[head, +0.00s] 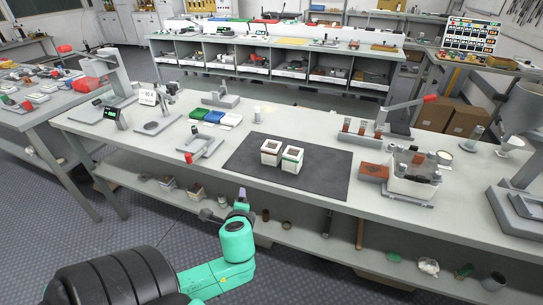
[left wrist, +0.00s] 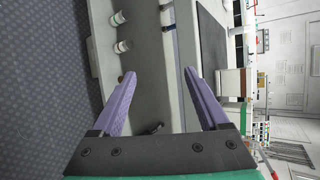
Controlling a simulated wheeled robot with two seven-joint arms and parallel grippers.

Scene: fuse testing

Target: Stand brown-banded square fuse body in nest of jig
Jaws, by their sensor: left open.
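Two white square fuse bodies stand close together on the dark mat (head: 245,160) in the head view. The right one (head: 292,160) shows a green band. The left one (head: 270,152) seems to have a brownish band, but it is too small to be sure. A small grey fixture with a red-tipped handle (head: 203,147) stands left of the mat; I cannot tell whether it is the jig with the nest. My left gripper (head: 242,193) is in front of the bench, apart from both bodies. Its purple fingers (left wrist: 160,75) are open and empty in the left wrist view. My right gripper is not visible.
A grey block with several brown cylinders (head: 358,139) and a red-handled lever stands behind the mat's right end. A clear bin (head: 412,185) and a brick-red block (head: 374,172) are at right. Green, blue and white trays (head: 213,117) are at back left. The mat's right part is clear.

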